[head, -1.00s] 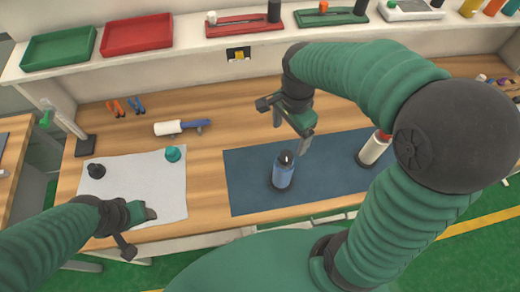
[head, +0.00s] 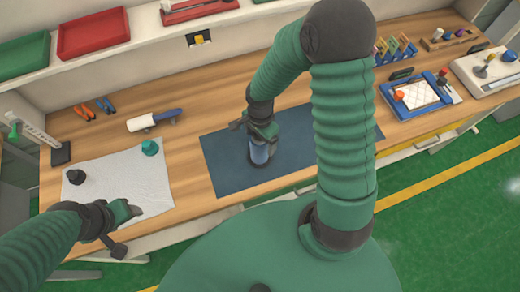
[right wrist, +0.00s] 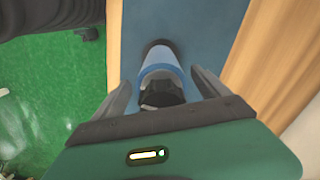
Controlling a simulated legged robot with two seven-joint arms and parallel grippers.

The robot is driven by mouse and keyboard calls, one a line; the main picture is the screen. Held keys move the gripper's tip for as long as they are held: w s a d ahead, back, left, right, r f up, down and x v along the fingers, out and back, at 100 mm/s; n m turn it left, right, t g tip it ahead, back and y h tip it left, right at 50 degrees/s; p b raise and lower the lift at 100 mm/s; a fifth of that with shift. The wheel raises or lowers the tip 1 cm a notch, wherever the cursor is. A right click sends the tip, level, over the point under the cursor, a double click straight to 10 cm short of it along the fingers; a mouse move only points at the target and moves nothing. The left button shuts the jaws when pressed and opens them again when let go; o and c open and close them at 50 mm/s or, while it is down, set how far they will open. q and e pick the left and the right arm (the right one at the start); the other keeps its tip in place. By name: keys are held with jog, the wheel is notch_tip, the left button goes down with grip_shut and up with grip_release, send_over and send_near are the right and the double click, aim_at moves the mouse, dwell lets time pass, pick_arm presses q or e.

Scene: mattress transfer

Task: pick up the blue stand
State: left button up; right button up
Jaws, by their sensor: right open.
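The blue stand (head: 259,155) is an upright blue cylinder with a dark base, on the dark blue mat (head: 223,168). In the right wrist view the stand (right wrist: 163,58) shows its black top between the fingers. My right gripper (head: 263,137) is over the stand; in the right wrist view its open fingers (right wrist: 162,92) lie on either side of the stand's upper part, and I cannot tell whether they touch it. My left gripper (head: 130,213) hangs near the front edge of the white cloth (head: 120,177); its jaws are too small to judge.
A blue-framed board (head: 418,93) is at the right. Red and green trays (head: 93,33) line the shelf.

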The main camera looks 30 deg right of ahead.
jog(key=shift+w+f, duration=0.1)
jog(key=shift+w, duration=0.1)
jog(key=c, duration=0.5)
grip_shut()
